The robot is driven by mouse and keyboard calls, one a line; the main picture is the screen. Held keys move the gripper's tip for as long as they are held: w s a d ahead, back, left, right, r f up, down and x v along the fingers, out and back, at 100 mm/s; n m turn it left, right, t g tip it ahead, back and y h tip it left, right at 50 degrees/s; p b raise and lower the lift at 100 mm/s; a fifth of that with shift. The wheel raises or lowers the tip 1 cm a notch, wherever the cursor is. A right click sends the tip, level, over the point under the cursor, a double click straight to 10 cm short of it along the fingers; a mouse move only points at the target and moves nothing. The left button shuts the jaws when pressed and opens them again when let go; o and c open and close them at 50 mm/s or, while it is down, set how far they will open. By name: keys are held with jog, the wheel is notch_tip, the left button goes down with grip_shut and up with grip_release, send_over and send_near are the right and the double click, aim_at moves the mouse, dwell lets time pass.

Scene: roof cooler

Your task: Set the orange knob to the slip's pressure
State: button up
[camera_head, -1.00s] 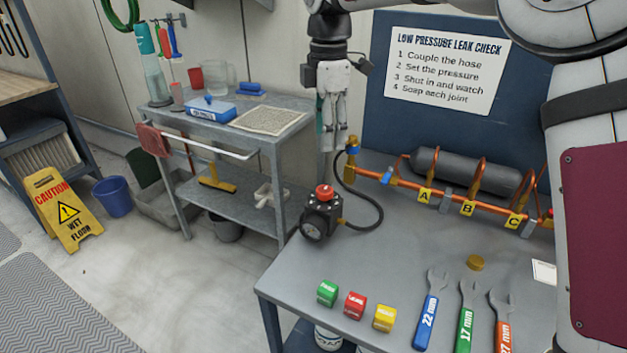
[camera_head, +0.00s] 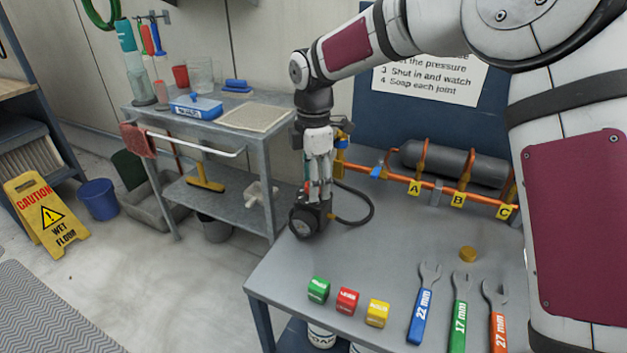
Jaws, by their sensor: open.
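The black pressure regulator (camera_head: 308,216) with its round gauge (camera_head: 303,224) stands on the grey bench near its far left corner. My gripper (camera_head: 318,190) points down directly over the regulator, fingers open around or just beside the knob. The orange-red knob (camera_head: 307,186) is almost wholly hidden behind the fingers; only a sliver of red shows. I cannot tell whether the fingers touch it. The gauge reading is too small to make out. The pressure slip is not visible now.
Green (camera_head: 318,290), red (camera_head: 347,301) and yellow (camera_head: 377,312) blocks and several wrenches (camera_head: 422,300) lie at the front. My arm covers the bench's right side.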

jog(key=c, duration=1.2)
